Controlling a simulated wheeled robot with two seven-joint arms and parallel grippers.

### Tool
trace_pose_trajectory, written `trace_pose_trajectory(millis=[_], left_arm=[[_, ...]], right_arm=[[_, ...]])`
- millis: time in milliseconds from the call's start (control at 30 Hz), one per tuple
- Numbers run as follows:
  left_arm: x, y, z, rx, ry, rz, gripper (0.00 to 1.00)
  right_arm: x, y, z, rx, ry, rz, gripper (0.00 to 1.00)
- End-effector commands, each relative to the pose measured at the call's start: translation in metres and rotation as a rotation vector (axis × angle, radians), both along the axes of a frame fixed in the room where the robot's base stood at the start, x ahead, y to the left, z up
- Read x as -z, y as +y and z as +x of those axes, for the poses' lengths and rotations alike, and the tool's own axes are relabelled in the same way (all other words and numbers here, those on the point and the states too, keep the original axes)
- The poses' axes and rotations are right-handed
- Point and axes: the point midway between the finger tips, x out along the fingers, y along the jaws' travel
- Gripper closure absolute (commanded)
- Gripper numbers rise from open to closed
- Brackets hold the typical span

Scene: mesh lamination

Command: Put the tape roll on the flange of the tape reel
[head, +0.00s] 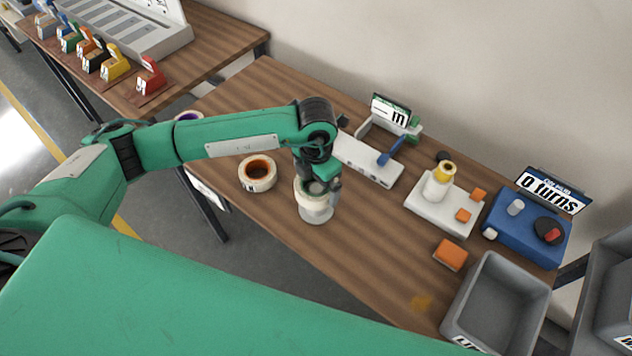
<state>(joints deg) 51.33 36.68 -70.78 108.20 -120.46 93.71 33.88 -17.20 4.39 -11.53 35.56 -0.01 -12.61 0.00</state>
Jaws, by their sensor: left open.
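My left gripper (318,188) points down over a pale round piece (316,212) near the table's front edge. It is open, with its fingers at the top of this piece. The piece has a cream upper band and a greyish lower part; it looks like a tape roll on a reel flange, but the gripper hides its top and I cannot tell for sure. Another white tape roll (257,173) with an orange-brown core lies flat to the left, apart from the gripper. A roll with a purple core (188,116) is partly hidden behind my left arm. My right gripper is not in view.
On the wooden table (375,255), a white device (368,160) with a blue lever stands behind the gripper. Right are a white base with a yellow-topped bottle (438,184), an orange block (450,254), a blue box (527,230) and a grey bin (497,302). The table's front middle is clear.

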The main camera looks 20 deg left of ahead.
Motion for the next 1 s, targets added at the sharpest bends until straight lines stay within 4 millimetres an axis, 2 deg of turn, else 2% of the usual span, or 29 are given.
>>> trace_pose_trajectory(millis=[33,200,400,500,700,1000], left_arm=[[-0.006,0.0,0.001,0.001,-0.005,-0.001,0.0],[-0.044,0.0,0.001,0.001,-0.007,-0.001,0.0],[-0.084,0.0,0.001,0.001,-0.005,-0.001,0.0],[-0.098,0.0,0.001,0.001,-0.004,0.0,0.0],[-0.109,0.0,0.0,0.0,-0.001,0.001,0.0],[-0.11,0.0,0.0,0.0,-0.001,0.001,0.0]], right_arm=[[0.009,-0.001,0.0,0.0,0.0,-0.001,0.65],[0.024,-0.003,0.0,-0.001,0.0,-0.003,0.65],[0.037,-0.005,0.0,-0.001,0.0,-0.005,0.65],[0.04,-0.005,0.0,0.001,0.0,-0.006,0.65],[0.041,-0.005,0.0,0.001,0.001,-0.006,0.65],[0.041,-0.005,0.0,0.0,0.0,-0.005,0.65]])
